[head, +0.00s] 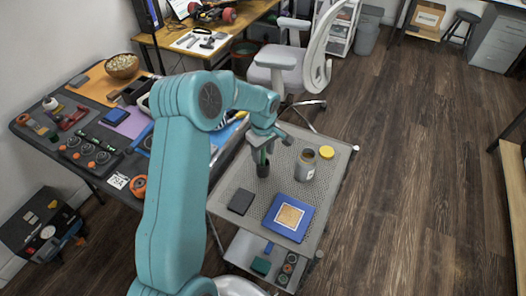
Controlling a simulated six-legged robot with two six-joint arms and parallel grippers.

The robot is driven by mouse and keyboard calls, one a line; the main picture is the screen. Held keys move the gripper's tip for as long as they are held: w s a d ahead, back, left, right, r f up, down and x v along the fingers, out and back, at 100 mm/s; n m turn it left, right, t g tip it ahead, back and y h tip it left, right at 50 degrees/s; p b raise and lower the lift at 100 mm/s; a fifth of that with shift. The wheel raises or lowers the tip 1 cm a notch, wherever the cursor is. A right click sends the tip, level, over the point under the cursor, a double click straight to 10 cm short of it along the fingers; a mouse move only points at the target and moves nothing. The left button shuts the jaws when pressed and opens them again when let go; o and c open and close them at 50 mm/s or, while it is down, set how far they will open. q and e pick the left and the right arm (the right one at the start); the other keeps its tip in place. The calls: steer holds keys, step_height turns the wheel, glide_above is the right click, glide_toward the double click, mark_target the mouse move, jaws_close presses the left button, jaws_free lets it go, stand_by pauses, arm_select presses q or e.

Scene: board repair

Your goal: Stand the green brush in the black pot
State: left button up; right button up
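My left gripper (264,147) reaches down over the grey perforated top of a cart (244,180). Between its fingers is the slim green brush (262,157), upright. The small black pot (263,170) stands on the cart directly below, and the brush's lower end appears to be at or inside its mouth. The gripper covers much of the brush, so whether its lower end touches the pot's bottom cannot be seen. My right gripper is not in view.
On the cart, an open grey can (304,167) and a yellow lid (326,152) stand right of the pot. A dark block (240,202) and a blue board (289,218) lie in front. A cluttered workbench (95,100) is at left, an office chair (290,60) behind.

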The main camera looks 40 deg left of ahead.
arm_select(q)
step_height(320, 180, up, 16)
steer(key=shift+r+b, duration=0.15)
steer(key=shift+b, duration=0.3)
steer(key=shift+s, duration=0.1)
stand_by(0.9)
